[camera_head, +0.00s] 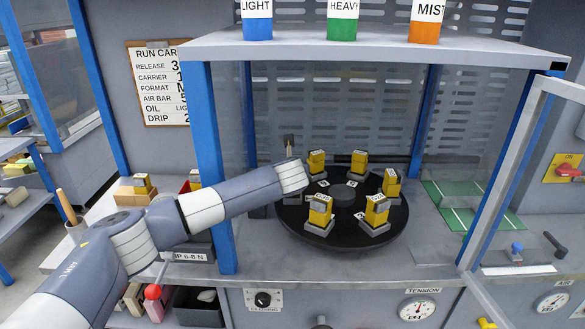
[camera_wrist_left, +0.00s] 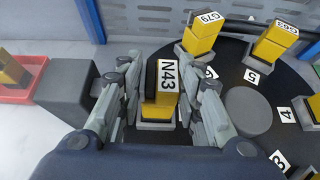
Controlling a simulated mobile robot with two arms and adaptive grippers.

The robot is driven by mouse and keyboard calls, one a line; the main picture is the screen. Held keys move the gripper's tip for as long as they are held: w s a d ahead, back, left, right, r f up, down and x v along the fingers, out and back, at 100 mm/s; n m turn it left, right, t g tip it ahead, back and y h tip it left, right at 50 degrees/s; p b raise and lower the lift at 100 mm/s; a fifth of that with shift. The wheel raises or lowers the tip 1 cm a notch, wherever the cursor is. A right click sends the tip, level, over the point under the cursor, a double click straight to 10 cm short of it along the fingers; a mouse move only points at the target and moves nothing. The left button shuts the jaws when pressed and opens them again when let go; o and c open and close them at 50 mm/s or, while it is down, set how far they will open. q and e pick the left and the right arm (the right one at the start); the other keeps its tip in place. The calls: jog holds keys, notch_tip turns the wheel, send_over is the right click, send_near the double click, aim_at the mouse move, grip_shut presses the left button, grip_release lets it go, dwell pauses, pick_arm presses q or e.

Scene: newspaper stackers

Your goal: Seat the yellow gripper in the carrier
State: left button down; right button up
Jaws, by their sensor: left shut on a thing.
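The carrier is a round dark turntable (camera_head: 342,240) with a grey hub (camera_head: 343,194) and numbered tags; it also shows in the wrist view (camera_wrist_left: 258,75). Several yellow grippers stand around it on grey bases, such as one at the front (camera_head: 320,212). My left gripper (camera_wrist_left: 166,88) is shut on the yellow gripper marked N43 (camera_wrist_left: 160,101), with a finger on each side. N43 is upright at the turntable's left side, above a grey base; I cannot tell whether it is fully down. In the head view my own arm hides it. My right gripper is out of view.
Blue posts (camera_head: 208,165) and a grey shelf (camera_head: 360,46) with blue, green and orange containers frame the turntable. A grey block (camera_wrist_left: 65,90) and a red tray (camera_wrist_left: 18,88) lie left of my gripper. An open framed door (camera_head: 508,175) stands at the right.

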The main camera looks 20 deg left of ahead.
pick_arm(q)
jog(key=shift+f, duration=0.15)
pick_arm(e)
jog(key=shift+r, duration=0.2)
pick_arm(q)
jog(key=shift+f, duration=0.1)
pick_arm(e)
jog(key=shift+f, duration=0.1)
pick_arm(q)
jog(key=shift+b, duration=0.35)
jog(key=c, duration=1.1)
grip_release()
jog(key=shift+f, duration=0.1)
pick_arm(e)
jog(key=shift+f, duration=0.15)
